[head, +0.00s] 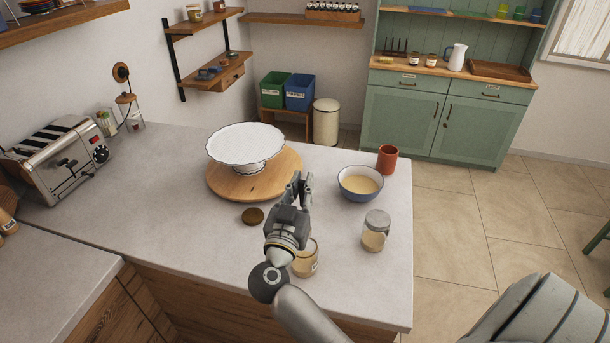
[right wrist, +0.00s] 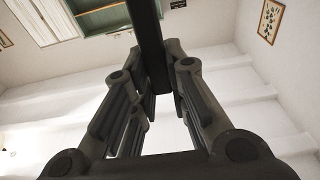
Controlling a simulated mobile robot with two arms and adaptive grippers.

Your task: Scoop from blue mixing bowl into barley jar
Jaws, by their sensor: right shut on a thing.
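The blue mixing bowl (head: 345,193) stands on the counter with pale yellow contents. Two glass jars with tan contents stand nearby: one right of the gripper (head: 376,232), the other (head: 311,262) partly hidden behind my right arm. I cannot read their labels, so I cannot tell which is the barley jar. My right gripper (head: 300,184) is left of the bowl, above the counter. In the right wrist view its fingers are closed on a long dark bar (right wrist: 152,45), perhaps a scoop handle; its far end is out of view. My left gripper is not in view.
A round brown lid (head: 252,216) lies left of the gripper. A white cake stand (head: 245,145) on a round wooden board (head: 225,187) stands behind it. A terracotta cup (head: 387,158) is behind the bowl, near the counter's right edge. The counter's left middle is clear.

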